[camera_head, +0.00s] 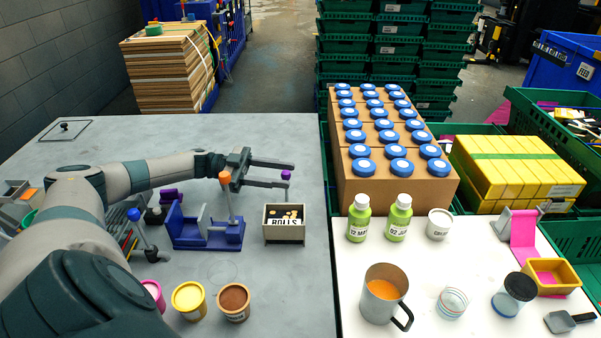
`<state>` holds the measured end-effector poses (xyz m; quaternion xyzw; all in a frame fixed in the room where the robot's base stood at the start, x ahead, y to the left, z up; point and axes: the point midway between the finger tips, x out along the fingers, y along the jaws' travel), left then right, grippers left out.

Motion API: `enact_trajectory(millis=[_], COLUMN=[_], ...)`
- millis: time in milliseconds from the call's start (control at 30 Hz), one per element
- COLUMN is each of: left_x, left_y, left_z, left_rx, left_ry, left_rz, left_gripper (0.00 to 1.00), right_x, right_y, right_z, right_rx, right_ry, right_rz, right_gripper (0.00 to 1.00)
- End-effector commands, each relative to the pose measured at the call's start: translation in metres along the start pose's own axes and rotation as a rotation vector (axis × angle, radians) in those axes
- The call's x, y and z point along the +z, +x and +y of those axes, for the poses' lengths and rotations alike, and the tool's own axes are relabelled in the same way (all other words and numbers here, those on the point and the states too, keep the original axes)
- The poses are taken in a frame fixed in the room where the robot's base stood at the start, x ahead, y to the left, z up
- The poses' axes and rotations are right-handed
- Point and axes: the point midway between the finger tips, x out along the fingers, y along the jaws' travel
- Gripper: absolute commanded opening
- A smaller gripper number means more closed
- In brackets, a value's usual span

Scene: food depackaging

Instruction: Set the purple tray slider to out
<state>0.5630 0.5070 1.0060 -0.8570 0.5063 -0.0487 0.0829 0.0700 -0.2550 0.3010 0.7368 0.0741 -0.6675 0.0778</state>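A small purple knob (286,174) on a short stem stands at the tips of my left gripper (290,175), above the grey tray (284,234) marked ROLLS. Whether the knob belongs to this tray is hard to tell. The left gripper's two long dark fingers are spread apart and point right, with the knob between or just beside their tips; contact is unclear. Another purple piece (168,195) lies behind a blue-purple fixture (208,237), partly hidden. My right gripper is not in view.
An orange knob (225,178) on a post rises from the fixture, close to my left wrist. A blue-knobbed lever (134,214) stands further left.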

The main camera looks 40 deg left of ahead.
Motion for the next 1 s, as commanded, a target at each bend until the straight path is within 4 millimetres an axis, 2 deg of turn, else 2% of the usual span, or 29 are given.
enact_trajectory(millis=[100, 300, 500, 767, 800, 933, 1000], left_x=[-0.004, -0.003, -0.001, 0.0, 0.0, 0.0, 0.0], left_y=[0.022, 0.046, 0.056, 0.056, 0.056, 0.056, 0.056], left_z=[-0.001, -0.001, 0.0, 0.0, 0.0, 0.0, 0.0], left_rx=[0.001, 0.0, 0.0, 0.0, 0.0, 0.0, -0.001], left_ry=[0.0, 0.0, 0.0, 0.0, 0.0, 0.0, 0.0], left_rz=[0.005, 0.002, 0.001, 0.0, 0.0, 0.0, 0.0], left_gripper=[0.4, 0.4, 0.4, 0.4, 0.35, 0.04, 0.0], right_x=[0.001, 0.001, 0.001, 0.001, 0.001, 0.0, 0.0], right_y=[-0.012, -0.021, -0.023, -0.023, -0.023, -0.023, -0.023], right_z=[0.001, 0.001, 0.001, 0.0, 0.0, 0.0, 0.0], right_rx=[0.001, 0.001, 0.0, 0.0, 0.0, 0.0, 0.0], right_ry=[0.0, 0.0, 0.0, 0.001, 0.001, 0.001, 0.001], right_rz=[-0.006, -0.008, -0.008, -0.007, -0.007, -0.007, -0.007], right_gripper=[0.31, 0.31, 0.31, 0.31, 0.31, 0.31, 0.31])
